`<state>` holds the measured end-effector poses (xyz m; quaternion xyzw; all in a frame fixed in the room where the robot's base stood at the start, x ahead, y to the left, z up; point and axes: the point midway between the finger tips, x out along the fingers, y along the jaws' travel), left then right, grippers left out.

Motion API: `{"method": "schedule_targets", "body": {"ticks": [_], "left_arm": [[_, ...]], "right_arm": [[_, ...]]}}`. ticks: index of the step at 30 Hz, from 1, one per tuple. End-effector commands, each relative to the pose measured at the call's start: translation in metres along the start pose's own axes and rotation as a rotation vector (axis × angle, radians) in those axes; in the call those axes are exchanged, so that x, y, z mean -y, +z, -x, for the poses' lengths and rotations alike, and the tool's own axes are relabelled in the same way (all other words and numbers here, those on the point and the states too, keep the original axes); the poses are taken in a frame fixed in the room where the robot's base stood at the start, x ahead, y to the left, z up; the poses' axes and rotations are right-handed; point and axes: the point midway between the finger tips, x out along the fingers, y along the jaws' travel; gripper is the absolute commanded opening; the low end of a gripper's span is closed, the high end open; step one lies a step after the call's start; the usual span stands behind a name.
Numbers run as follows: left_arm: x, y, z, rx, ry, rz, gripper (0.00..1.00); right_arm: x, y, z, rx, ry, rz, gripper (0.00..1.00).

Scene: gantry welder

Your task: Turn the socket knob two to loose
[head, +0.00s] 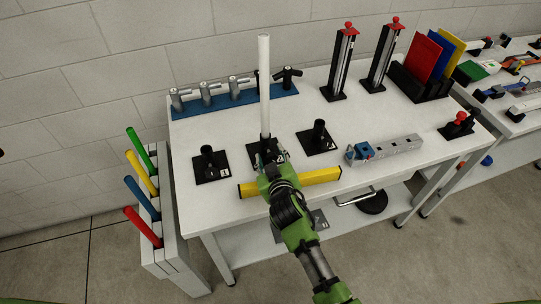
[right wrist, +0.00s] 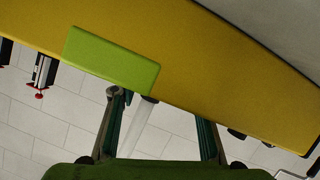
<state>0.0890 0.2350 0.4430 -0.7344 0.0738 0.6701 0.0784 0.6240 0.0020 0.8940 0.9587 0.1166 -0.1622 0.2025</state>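Three black sockets on square black plates stand in a row on the white table (head: 405,178). The left socket (head: 208,160) and the right socket (head: 319,132) are empty. The middle socket (head: 256,152), apparently number two, holds a tall upright white rod (head: 264,85); the rod also shows in the right wrist view (right wrist: 147,132). Its knob is not clearly visible, with my gripper in front. My right gripper (head: 273,164) is at the front of the middle plate. In the right wrist view its fingers (right wrist: 160,118) are spread apart. My left gripper is not in view.
A blue rack (head: 240,106) with grey fittings is at the back left. A grey block with a blue part (head: 385,150) lies right. Coloured rods stand in a left holder (head: 167,258).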

Motion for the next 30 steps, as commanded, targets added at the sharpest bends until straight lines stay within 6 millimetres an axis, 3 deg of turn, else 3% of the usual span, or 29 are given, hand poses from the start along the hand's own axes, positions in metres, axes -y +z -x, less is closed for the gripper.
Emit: {"method": "schedule_targets", "body": {"ticks": [8,24,30], "left_arm": [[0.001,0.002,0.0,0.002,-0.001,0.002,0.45],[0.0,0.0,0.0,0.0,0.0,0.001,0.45],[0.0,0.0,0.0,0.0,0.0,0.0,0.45]], "right_arm": [[0.001,0.001,0.007,0.0,-0.001,-0.001,0.42],[0.001,0.001,0.103,0.001,-0.001,-0.001,0.42],[0.0,0.0,0.119,0.0,-0.001,0.0,0.42]]}}
